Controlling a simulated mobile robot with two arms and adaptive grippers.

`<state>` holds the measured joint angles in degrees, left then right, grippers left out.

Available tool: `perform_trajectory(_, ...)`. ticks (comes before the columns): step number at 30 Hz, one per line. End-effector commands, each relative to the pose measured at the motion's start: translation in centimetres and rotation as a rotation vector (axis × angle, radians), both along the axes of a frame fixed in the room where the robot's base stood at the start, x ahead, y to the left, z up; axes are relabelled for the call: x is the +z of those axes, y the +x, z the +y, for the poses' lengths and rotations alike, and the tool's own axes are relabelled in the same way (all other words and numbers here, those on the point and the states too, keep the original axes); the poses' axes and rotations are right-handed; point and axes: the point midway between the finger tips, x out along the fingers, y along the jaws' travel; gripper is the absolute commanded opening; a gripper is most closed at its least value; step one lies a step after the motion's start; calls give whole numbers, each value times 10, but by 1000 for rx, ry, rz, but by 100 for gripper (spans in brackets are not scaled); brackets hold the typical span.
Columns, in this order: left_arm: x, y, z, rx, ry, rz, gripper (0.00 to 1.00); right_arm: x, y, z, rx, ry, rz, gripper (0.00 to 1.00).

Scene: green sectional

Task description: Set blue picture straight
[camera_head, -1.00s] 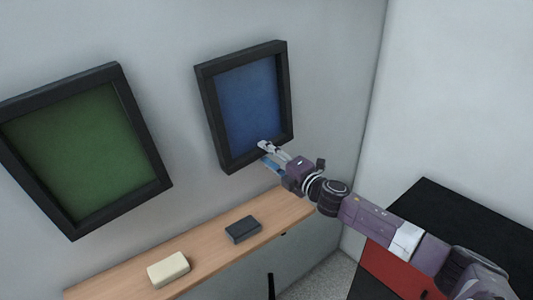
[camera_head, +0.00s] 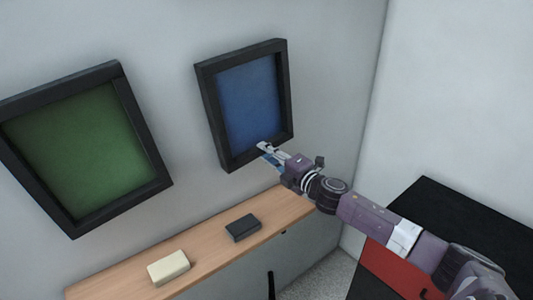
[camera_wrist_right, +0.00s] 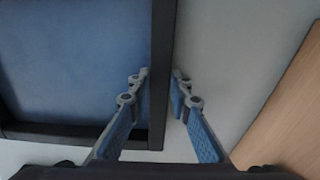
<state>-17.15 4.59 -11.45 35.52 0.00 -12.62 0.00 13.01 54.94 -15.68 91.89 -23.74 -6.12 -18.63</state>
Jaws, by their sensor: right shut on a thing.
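The blue picture (camera_head: 249,103) hangs on the wall in a black frame, looking slightly tilted in the head view. My right gripper (camera_head: 264,152) is at the lower edge of its frame. In the right wrist view the blue picture (camera_wrist_right: 75,60) fills the left side, and the frame bar (camera_wrist_right: 161,75) runs between the two blue-padded fingers of my right gripper (camera_wrist_right: 163,95). The gripper is shut on this bar, one finger on each side. My left gripper is not in view.
A green picture (camera_head: 80,150) in a black frame hangs to the left. Below is a wooden shelf top (camera_head: 205,252) with a dark box (camera_head: 243,228) and a cream block (camera_head: 168,268). A black and red piece of furniture (camera_head: 450,215) stands at the right.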

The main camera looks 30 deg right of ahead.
Motion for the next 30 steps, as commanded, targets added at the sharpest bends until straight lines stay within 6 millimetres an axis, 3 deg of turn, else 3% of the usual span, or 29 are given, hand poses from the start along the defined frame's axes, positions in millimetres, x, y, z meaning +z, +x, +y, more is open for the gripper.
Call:
perform_trajectory(10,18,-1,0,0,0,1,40,-3,-3,38,1,136,13,0)
perform_trajectory(20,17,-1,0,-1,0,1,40,-4,-3,40,0,144,12,0)
perform_trajectory(21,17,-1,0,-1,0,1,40,-4,-3,40,0,144,12,23)
perform_trajectory(24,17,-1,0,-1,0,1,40,-4,-3,40,0,144,12,34)
perform_trajectory(30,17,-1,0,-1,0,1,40,-4,-3,40,0,144,12,36)
